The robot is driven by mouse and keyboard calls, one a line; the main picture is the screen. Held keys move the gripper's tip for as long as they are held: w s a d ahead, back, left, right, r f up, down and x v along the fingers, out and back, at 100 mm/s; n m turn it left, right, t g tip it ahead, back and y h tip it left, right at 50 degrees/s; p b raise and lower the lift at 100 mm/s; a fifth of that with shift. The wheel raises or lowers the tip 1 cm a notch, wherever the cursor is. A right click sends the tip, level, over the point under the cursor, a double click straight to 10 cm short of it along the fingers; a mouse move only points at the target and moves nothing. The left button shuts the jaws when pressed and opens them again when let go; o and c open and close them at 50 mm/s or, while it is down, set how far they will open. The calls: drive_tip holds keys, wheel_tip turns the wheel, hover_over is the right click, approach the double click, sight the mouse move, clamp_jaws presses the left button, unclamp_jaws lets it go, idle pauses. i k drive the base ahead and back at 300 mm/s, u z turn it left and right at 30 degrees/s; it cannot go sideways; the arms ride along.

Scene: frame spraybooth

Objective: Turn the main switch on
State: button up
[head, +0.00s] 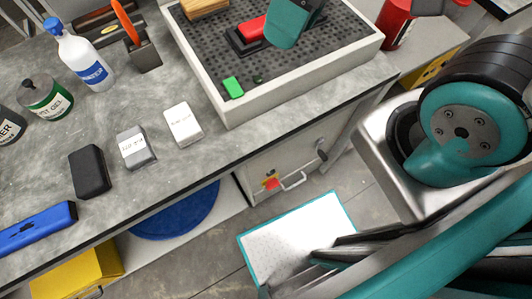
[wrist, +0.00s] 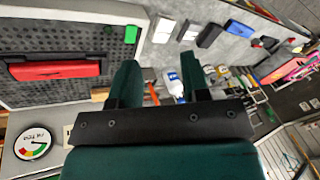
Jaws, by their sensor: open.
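A teal part at the top of the head view, in front of the red block, seems to be mine. My gripper is not touching the switch.
A silver handle (head: 293,180) and a black knob (head: 321,150) are near the switch. Above them is the white-rimmed tray (head: 300,82) with a red block (head: 252,29). The bench carries a bottle (head: 84,60) and small boxes. A yellow bin (head: 75,275) stands below.

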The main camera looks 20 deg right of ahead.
sight(273, 183)
drive_tip(key=u, duration=0.2)
drive_tip(key=k, duration=0.6)
drive_tip(key=z, duration=2.05)
drive_tip(key=k, duration=1.05)
drive_tip(key=u, duration=0.65)
